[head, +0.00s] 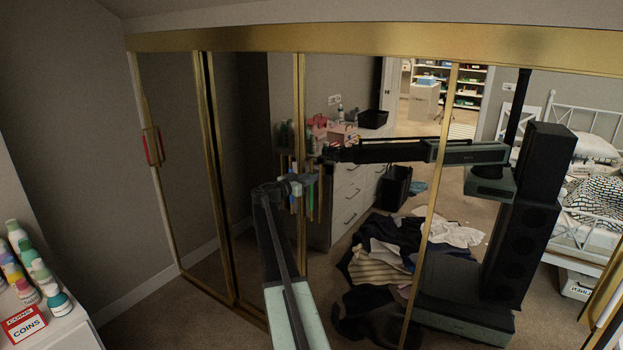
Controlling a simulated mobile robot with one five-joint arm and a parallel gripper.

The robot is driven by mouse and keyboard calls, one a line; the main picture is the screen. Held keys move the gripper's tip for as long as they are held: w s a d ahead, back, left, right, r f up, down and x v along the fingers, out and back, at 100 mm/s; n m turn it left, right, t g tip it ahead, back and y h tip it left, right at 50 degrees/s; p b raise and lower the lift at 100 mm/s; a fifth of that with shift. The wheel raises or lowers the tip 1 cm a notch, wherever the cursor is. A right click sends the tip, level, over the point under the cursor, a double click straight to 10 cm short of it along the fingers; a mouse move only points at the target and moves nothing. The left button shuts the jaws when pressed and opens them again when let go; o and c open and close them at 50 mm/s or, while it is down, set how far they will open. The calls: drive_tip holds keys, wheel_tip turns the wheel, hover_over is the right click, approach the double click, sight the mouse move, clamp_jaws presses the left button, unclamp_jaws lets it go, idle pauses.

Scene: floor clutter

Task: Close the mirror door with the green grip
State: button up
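Mirror doors (345,215) with gold frames stand across the view under a gold top rail (380,40). A small green piece, probably the green grip (309,181), shows at the gold upright near the middle, partly hidden by my gripper. My gripper (312,178) is at that upright, reaching up from the bottom centre. I cannot tell whether it touches the grip or whether its fingers are open or shut. A red grip (153,146) is on the gold upright at the far left. My arm and body are reflected in the mirror.
A white cabinet (65,330) with several bottles (58,300) and a red-and-white COINS box (24,324) stands at the lower left. Carpet (160,315) shows below the left doors. The clothes pile, drawers and bed at the right appear as reflections.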

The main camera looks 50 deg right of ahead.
drive_tip(key=a, duration=0.7)
drive_tip(key=shift+w+a, duration=0.2)
drive_tip(key=shift+a, duration=0.1)
